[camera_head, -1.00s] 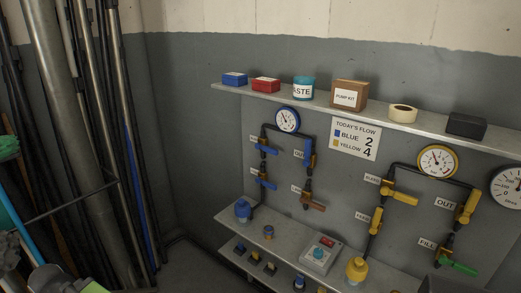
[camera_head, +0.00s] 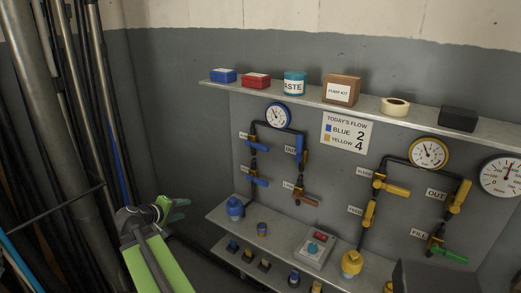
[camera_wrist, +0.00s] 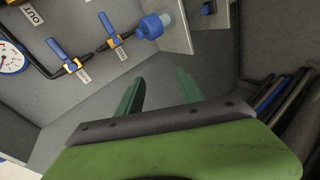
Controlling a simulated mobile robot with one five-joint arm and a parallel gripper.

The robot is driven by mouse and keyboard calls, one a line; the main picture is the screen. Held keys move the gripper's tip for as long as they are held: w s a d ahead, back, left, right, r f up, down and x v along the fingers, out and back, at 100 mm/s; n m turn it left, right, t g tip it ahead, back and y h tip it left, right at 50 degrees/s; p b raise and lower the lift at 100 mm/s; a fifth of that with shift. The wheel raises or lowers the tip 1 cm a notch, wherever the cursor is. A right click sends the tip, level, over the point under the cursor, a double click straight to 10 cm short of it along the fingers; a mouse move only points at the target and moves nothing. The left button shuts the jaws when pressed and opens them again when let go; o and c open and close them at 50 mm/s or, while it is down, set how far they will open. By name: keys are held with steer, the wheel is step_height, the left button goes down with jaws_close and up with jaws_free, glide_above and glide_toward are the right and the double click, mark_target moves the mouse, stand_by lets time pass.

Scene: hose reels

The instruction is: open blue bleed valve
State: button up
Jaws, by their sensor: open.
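The blue circuit has two blue-handled valves on its left pipe, an upper one (camera_head: 258,147) and a lower one (camera_head: 256,181). Both handles lie across the pipe, pointing right. In the wrist view the two valves (camera_wrist: 62,50) (camera_wrist: 110,30) show at the upper left, near the blue gauge (camera_wrist: 12,60). My gripper (camera_head: 180,208) is open and empty, low and left of the panel, clear of the valves. Its green fingers (camera_wrist: 158,90) show apart in the wrist view.
A blue capped bottle (camera_head: 235,208) stands on the lower shelf (camera_head: 285,237), below the valves. A blue OUT valve (camera_head: 300,150) and a brown-handled valve (camera_head: 304,197) are on the right pipe. Tall pipes (camera_head: 60,120) stand at the left. Yellow valves (camera_head: 395,188) are further right.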

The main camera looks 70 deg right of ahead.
mark_target(259, 148)
steer(key=s+d+r+g+h, duration=0.3)
steer(key=s+d+r+h, duration=0.3)
steer(key=s+d+r, duration=0.8)
steer(key=shift+n, duration=0.4)
steer(key=x, duration=0.6)
steer(key=f+x, duration=0.1)
steer(key=x, duration=0.6)
steer(key=f+x, duration=0.1)
steer(key=x, duration=0.5)
steer(key=shift+s+d, duration=0.25)
steer(key=shift+d, duration=0.1)
jaws_close()
